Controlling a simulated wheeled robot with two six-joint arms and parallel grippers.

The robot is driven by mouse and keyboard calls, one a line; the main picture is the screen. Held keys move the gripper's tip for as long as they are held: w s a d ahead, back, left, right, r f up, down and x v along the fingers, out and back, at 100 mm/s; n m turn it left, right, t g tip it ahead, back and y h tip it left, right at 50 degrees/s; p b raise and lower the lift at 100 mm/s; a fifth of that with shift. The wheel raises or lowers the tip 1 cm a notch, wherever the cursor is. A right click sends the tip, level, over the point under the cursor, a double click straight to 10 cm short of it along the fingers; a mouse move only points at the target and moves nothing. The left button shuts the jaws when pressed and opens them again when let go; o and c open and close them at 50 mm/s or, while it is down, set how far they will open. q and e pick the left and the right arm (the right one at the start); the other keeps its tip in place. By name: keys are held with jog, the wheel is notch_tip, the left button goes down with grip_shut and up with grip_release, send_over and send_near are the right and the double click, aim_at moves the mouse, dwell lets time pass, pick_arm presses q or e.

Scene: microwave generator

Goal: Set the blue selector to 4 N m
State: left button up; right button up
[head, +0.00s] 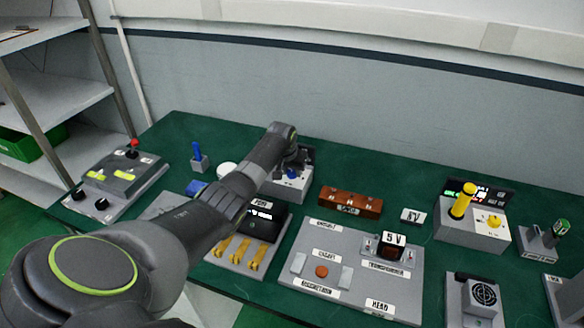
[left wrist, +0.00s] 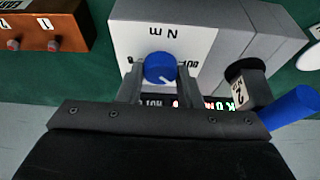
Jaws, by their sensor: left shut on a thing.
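The blue selector (left wrist: 160,68) is a round knob on the white face of a grey box (left wrist: 220,35) marked "N m", which appears upside down in the left wrist view. My left gripper (left wrist: 160,76) has one finger on each side of the knob and is shut on it. In the head view the same knob (head: 292,173) is a small blue spot under my left gripper (head: 291,166) at the back of the bench. A lit display (left wrist: 215,104) is partly covered by the gripper. I cannot read the selector's setting. My right gripper is not in view.
A black piece marked "2" (left wrist: 246,83) and a blue rod (left wrist: 294,112) are close to the right finger. A brown block (head: 349,202) stands right of the selector box. A grey panel (head: 300,262) and a yellow-handled unit (head: 462,200) occupy the green bench (head: 395,187).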

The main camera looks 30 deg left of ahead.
pick_arm(q)
jog(key=shift+a+m+h, duration=0.1)
jog(key=shift+m+h, duration=0.3)
jog(key=shift+m, duration=0.5)
jog(key=m+h+b, duration=0.1)
jog(key=m+b, duration=0.1)
jog(key=shift+a+f+m, duration=0.1)
jog(key=shift+f+m, duration=0.05)
jog(key=shift+m, duration=0.15)
jog(key=shift+m+h+b, duration=0.5)
jog(key=shift+m+b, duration=0.6)
jog(key=shift+m, duration=0.1)
jog(key=shift+m+h+b, duration=0.3)
jog(key=shift+m+b, duration=0.7)
jog(key=shift+r+g, duration=0.2)
jog(key=shift+g, duration=0.1)
jog(key=o, duration=1)
